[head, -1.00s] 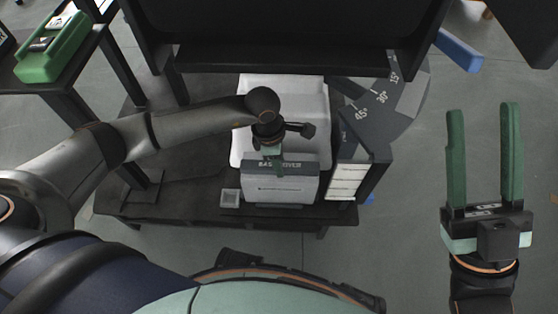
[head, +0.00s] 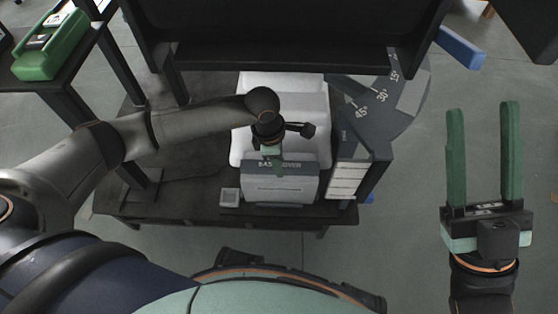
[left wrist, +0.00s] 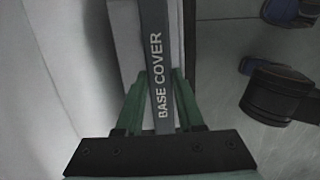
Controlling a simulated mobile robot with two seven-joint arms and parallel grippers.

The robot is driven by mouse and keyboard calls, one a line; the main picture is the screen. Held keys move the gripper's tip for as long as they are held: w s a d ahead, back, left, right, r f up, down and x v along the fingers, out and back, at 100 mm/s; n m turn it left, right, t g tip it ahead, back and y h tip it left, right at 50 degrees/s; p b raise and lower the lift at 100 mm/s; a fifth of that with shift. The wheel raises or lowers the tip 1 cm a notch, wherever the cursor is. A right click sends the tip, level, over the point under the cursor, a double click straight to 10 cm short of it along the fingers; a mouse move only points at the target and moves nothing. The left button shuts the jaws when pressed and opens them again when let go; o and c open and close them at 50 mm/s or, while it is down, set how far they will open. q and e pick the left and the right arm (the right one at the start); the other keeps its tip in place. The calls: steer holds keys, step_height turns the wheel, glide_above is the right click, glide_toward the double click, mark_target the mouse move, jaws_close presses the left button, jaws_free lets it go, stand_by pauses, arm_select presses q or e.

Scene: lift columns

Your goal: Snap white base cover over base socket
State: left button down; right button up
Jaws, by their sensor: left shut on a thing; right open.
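The base cover (head: 281,190) is a pale grey panel with a darker strip lettered BASE COVER along its top edge. It stands at the front of a large white body (head: 290,105) on the dark platform. My left gripper (head: 273,165) is shut on the lettered strip; in the left wrist view its green fingers (left wrist: 160,100) sit on either side of the strip (left wrist: 157,60). The base socket cannot be made out; the cover and arm may hide it. My right gripper (head: 482,108) is open and empty over the floor at the right.
A dark angle dial (head: 400,100) with degree marks is right of the white body. A dark unit with pale panels (head: 346,181) stands beside the cover. A small grey box (head: 230,197) is left of it. A dark structure (head: 290,30) overhangs the back. A green case (head: 45,55) is at upper left.

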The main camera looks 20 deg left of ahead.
stand_by(0.4)
arm_select(q)
jaws_free()
stand_by(0.6)
stand_by(0.4)
